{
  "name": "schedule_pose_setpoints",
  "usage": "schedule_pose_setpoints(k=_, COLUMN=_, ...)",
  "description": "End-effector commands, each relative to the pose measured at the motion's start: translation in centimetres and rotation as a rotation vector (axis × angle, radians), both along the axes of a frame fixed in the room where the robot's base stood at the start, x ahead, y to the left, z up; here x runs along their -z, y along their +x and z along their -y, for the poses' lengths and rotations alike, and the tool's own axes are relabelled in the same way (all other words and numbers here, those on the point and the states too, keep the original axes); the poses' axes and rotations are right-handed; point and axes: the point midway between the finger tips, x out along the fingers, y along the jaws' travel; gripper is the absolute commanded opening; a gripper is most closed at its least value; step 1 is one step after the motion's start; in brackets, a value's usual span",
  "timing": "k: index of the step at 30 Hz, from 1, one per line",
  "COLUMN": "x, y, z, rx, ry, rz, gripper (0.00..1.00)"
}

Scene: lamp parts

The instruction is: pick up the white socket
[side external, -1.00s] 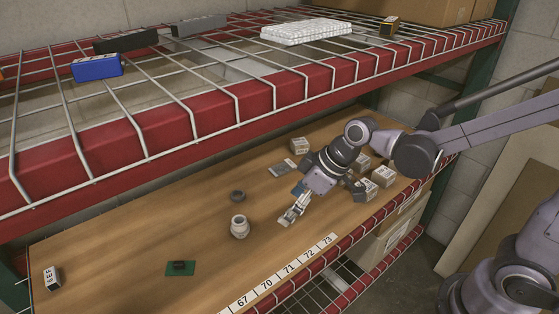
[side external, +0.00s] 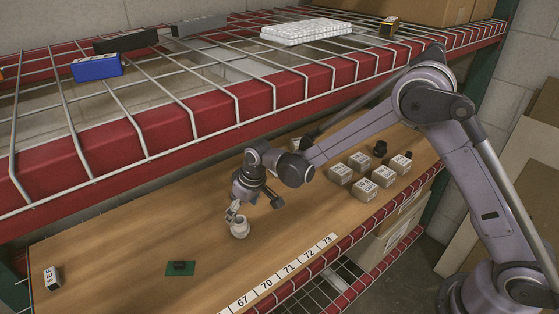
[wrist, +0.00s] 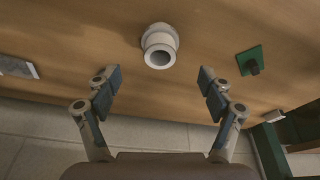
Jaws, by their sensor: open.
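The white socket (side external: 239,229) stands upright on the wooden shelf in the side external view, a round, pale, ring-shaped part. It also shows in the wrist view (wrist: 159,46), at the upper middle, with its open end facing the camera. My gripper (side external: 236,214) is just above and beside the socket in the side external view. In the wrist view my gripper (wrist: 161,84) is open, its two fingers spread wide with nothing between them. The socket lies beyond the fingertips, roughly centred between them.
A green board with a black part (side external: 180,268) lies to the left, and a small white box (side external: 52,278) at the far left. Several boxes (side external: 362,161) stand to the right. The shelf's front left is mostly clear.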

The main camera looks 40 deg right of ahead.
Motion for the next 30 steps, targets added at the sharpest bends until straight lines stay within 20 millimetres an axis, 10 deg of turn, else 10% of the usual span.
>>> schedule_pose_setpoints(k=28, x=6.7, y=1.9, z=-0.6, rx=-0.003, ry=0.002, rz=0.001, gripper=0.81)
schedule_pose_setpoints(k=30, x=6.7, y=1.9, z=-0.6, rx=-0.003, ry=0.002, rz=0.001, gripper=0.67)
